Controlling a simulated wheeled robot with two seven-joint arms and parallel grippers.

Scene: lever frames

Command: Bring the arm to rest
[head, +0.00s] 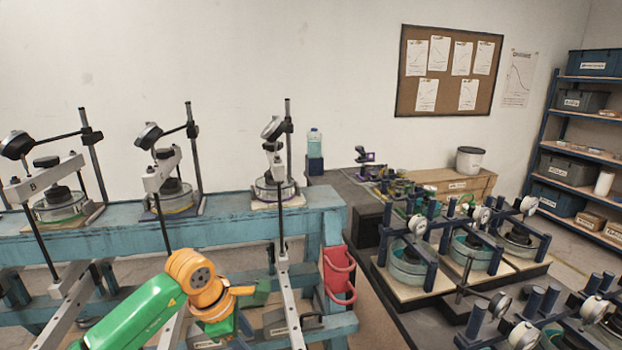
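My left arm enters from the bottom left of the head view, with a green link and orange joints. My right arm and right gripper are not in view. I see nothing held.
Several lever frames with round cells stand along the bench, with hanging lever beams (285,300) close to my arm. More frames stand on a dark table (350,190) at right, before a shelf rack (537,145).

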